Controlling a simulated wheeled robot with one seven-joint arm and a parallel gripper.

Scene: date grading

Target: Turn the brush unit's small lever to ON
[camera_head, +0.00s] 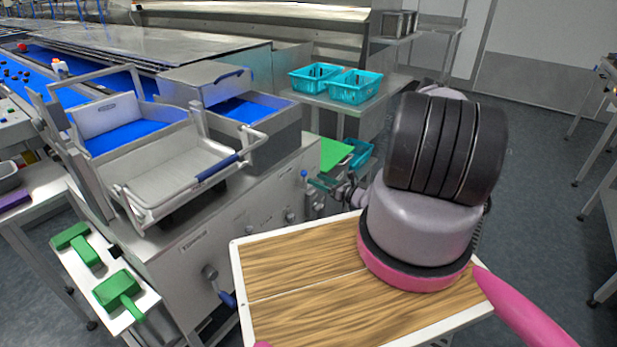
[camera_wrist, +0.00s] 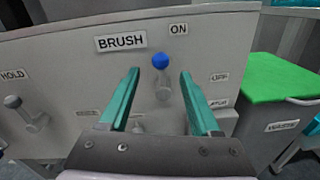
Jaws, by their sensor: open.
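The brush unit's small lever (camera_wrist: 162,84) has a blue knob and a grey stem on the grey panel, beside the BRUSH label (camera_wrist: 121,42). Its knob points up from the pivot; the ON label (camera_wrist: 178,29) is above it to the right and the OFF label (camera_wrist: 219,77) is to the right. My gripper (camera_wrist: 159,73) is open, its teal fingers on either side of the lever in the wrist view. I cannot tell whether they touch it. In the head view the blue knob (camera_head: 304,173) shows just left of my gripper (camera_head: 318,184).
A HOLD lever (camera_wrist: 22,112) is at the left of the panel. A green-topped bin (camera_wrist: 278,80) stands to the right. A larger blue-handled crank (camera_head: 226,298) sticks out lower on the machine. Teal baskets (camera_head: 355,86) stand on a shelf behind.

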